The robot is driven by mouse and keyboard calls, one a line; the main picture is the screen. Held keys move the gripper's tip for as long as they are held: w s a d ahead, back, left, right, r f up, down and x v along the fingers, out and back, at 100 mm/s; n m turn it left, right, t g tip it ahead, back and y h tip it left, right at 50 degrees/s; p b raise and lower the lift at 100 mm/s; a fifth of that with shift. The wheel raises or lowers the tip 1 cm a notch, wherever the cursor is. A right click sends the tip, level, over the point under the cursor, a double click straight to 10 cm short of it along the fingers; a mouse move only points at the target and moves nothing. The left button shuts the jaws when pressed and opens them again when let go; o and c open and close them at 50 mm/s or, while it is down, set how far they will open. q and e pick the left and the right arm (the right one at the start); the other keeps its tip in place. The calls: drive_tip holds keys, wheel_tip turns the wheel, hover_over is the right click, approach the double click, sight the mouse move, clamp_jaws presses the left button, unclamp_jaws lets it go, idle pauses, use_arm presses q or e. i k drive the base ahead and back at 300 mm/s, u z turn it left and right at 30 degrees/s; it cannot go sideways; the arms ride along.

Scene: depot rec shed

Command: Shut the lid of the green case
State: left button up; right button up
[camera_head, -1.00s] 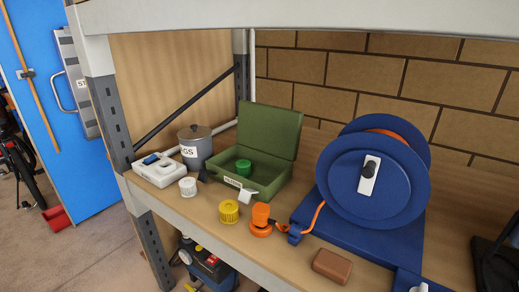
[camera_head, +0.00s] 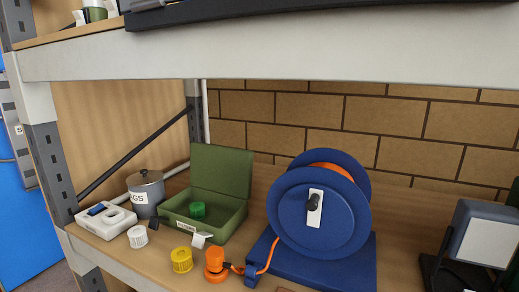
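The green case (camera_head: 231,221) sits on the wooden shelf, left of the middle in the head view. Its lid (camera_head: 221,170) stands open, upright at the back of the case. A green ribbed cap (camera_head: 197,210) is inside the case. Neither of my grippers is in view.
A blue cable reel (camera_head: 318,210) stands right of the case. A grey pot (camera_head: 147,190) and white box (camera_head: 106,221) are on the left. White (camera_head: 138,237), yellow (camera_head: 181,260) and orange (camera_head: 215,262) caps lie in front. An upper shelf beam (camera_head: 270,55) crosses above.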

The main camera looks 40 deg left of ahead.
sight(226, 170)
drive_tip(key=i, duration=0.25)
drive_tip(key=u, duration=2.35)
